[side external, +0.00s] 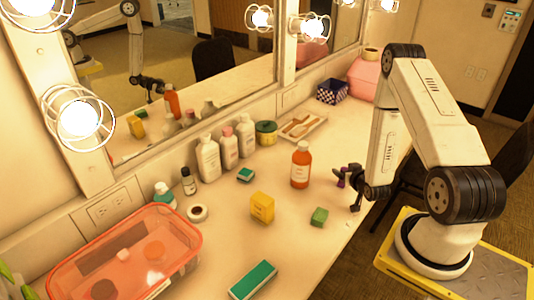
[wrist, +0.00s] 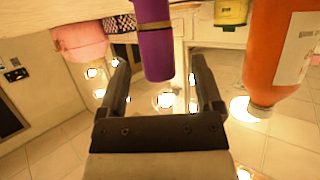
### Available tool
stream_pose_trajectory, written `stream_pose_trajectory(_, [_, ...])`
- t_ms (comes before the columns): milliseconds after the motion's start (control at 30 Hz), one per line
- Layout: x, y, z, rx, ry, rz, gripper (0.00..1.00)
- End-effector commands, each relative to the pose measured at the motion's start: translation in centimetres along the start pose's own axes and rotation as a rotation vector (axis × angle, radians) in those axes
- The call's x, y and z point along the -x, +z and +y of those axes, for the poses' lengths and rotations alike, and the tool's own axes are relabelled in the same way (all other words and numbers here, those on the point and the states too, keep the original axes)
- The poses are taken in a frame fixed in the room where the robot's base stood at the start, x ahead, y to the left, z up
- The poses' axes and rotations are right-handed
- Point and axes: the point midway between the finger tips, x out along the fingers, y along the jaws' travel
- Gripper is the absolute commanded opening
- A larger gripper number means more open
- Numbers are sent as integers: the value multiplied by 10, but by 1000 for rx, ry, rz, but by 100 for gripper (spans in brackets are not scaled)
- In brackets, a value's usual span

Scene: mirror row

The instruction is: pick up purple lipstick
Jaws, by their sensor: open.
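The purple lipstick (side external: 341,178) stands near the front edge of the counter, right of the orange bottle (side external: 300,165) in the side view. My gripper (side external: 353,188) is low over the counter edge, just right of the lipstick. In the wrist view the lipstick (wrist: 153,40) shows upside down, and its lower end in the picture appears between the two fingers of my gripper (wrist: 158,68). The fingers are apart, with gaps visible on both sides of the lipstick. I cannot tell how deep it sits between them.
The orange bottle also stands close by in the wrist view (wrist: 278,55). A pink clear bin (side external: 190,222), white bottles (side external: 208,160) and a tray (side external: 318,125) line the mirror side.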

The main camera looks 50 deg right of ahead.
Motion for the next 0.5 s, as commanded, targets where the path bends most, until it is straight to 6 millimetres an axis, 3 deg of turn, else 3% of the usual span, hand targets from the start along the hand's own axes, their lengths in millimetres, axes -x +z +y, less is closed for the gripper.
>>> stream_pose_trajectory(467, [0, 0, 0, 0, 0, 0, 84])
stream_pose_trajectory(500, [0, 0, 0, 0, 0, 0, 71])
